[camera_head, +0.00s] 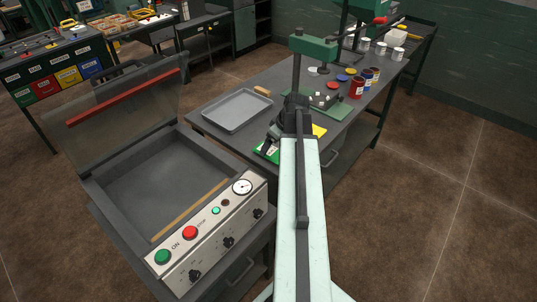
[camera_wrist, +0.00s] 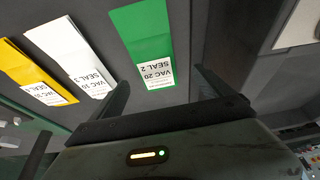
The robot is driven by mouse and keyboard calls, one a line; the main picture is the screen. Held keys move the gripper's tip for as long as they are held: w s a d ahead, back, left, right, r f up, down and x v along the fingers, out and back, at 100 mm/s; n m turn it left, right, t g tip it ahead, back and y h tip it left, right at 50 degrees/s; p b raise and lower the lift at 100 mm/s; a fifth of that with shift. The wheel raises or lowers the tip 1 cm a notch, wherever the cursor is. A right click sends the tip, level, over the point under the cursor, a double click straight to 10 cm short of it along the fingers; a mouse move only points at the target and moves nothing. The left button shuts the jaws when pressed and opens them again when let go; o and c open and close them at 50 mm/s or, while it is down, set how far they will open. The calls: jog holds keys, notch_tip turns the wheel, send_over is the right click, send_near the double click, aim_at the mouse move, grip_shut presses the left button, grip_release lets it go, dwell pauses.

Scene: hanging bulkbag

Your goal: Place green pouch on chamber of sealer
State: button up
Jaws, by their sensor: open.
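The green pouch (camera_head: 262,152) lies flat on the grey workbench, partly hidden by my arm. It shows fully in the wrist view (camera_wrist: 142,32), with a white label reading "VAC 20 SEAL 2" at its near end. My gripper (camera_wrist: 160,88) is open and empty, its fingers apart with the pouch's label end lying ahead between them. In the head view my gripper (camera_head: 270,142) is above the pouch; I cannot tell the height. The sealer's chamber (camera_head: 150,190) is open and looks empty, at the lower left, with its clear lid (camera_head: 125,105) raised.
A white pouch (camera_wrist: 65,45) and a yellow pouch (camera_wrist: 25,68) lie beside the green one. A metal tray (camera_head: 237,110) sits left of my gripper on the bench. A green press (camera_head: 313,50) and several cans stand behind. The sealer's control panel (camera_head: 210,228) faces front.

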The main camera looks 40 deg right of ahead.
aim_at(270, 150)
jog(key=shift+f, duration=0.15)
jog(key=b+x, duration=0.4)
jog(key=x, duration=0.1)
jog(key=shift+w+d+f+b, duration=0.1)
jog(key=shift+d+f+b, duration=0.1)
jog(key=shift+d+b, duration=0.2)
jog(key=shift+r, duration=0.2)
jog(key=c, duration=1.7)
notch_tip(270, 150, up, 10)
jog(key=p, duration=1)
